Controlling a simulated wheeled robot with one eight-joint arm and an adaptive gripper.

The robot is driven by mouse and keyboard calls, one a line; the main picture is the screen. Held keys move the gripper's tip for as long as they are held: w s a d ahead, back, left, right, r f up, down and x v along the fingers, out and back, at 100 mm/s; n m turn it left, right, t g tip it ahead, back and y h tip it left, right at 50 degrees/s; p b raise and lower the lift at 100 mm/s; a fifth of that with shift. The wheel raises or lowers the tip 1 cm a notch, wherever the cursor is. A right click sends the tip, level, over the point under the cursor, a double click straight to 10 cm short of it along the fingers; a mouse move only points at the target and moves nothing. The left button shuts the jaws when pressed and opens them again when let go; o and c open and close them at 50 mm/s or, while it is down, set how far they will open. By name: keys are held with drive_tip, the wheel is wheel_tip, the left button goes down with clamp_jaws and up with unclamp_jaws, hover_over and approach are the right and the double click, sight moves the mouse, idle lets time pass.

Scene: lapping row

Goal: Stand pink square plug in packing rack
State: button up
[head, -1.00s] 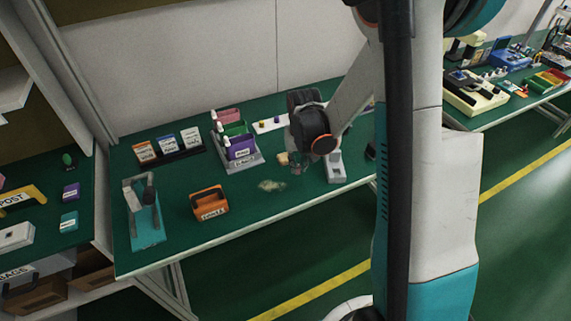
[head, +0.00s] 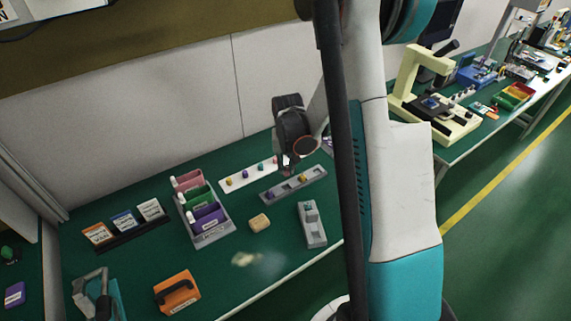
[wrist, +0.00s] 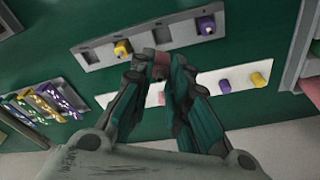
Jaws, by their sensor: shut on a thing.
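My gripper (wrist: 159,74) is shut on the pink square plug (wrist: 161,62), which shows between the fingertips in the wrist view. In the head view my gripper (head: 285,166) is at the back of the bench, by the white strip and the grey rack. The grey packing rack (wrist: 140,42) has a yellow plug (wrist: 122,47) and a purple plug (wrist: 206,25) standing in it. An empty square pocket (wrist: 84,58) is at its left end, and another (wrist: 162,36) lies between the two plugs. The rack also shows in the head view (head: 287,187). I cannot tell the plug's height above the bench.
The white strip (head: 236,180) beside the rack holds several coloured plugs. A tan block (head: 260,222), a grey fixture (head: 312,224), a divided bin stand (head: 214,236) and an orange caddy (head: 177,292) stand nearer. Green bench is bare between them.

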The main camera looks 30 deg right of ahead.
sight(286, 175)
drive_tip(key=shift+f+b, duration=0.1)
drive_tip(key=shift+b, duration=0.2)
drive_tip(key=shift+f+b, duration=2.4)
drive_tip(key=shift+f, duration=0.4)
drive_tip(key=shift+b, duration=0.45)
drive_tip(key=shift+f+b, duration=0.65)
drive_tip(key=shift+f, duration=0.1)
drive_tip(key=shift+r, duration=0.3)
drive_tip(key=shift+r, duration=0.2)
idle(1.9)
drive_tip(key=shift+f+b, duration=0.45)
drive_tip(key=shift+b, duration=0.1)
drive_tip(key=shift+r, duration=0.15)
